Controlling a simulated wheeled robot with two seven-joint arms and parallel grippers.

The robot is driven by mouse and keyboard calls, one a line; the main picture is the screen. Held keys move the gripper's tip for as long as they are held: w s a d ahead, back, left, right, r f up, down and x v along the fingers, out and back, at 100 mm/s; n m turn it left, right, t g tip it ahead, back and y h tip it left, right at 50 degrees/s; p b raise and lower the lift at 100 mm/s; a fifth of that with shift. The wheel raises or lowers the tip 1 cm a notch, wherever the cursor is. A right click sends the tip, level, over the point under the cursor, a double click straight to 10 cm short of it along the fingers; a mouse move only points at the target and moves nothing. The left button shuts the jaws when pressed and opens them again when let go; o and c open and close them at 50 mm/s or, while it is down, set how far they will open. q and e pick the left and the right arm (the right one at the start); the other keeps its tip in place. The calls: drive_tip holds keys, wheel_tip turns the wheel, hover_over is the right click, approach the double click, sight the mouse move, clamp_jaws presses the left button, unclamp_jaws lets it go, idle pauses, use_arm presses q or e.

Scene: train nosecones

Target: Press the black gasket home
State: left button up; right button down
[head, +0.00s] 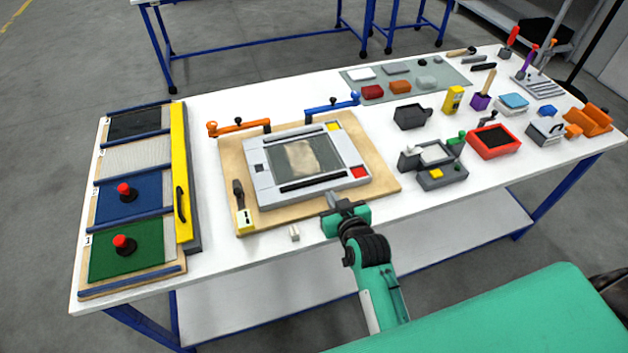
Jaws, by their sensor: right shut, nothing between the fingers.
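A grey window frame (259,182) lies on a wooden board (384,184) at the middle of the table. A dark line that looks like the black gasket (311,183) runs along its near side, and another dark strip shows on its far side. I cannot tell how deep the gasket sits. My right gripper (333,203) is shut and empty at the near edge of the frame and board. I cannot tell whether its fingertips touch the frame. My left gripper is not in view.
Orange (238,126) and blue (332,106) clamp arms stand at the board's far side. A dark-handled tool (239,194) rests at its left. A rack of coloured panels (130,225) is at the left; bins and small parts fill the right. Small white pieces (294,233) lie in front.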

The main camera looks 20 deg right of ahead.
drive_tip(key=shift+w+a+r+t, duration=0.1)
drive_tip(key=shift+w+r+t, duration=0.05)
drive_tip(key=shift+r, duration=0.35)
drive_tip(key=shift+w+r+t, duration=0.1)
drive_tip(key=shift+r+t, duration=0.05)
drive_tip(key=shift+r, duration=0.3)
drive_tip(key=shift+w, duration=0.15)
drive_tip(key=p, duration=0.3)
hover_over(318, 188)
drive_tip(key=shift+s+f, duration=0.15)
drive_tip(key=shift+f, duration=0.4)
drive_tip(key=shift+s+f, duration=0.15)
drive_tip(key=shift+f, duration=0.35)
drive_tip(key=f, duration=0.1)
drive_tip(key=f+p, duration=0.1)
drive_tip(key=f, duration=0.1)
drive_tip(key=shift+w, duration=0.35)
drive_tip(key=shift+f, duration=0.7)
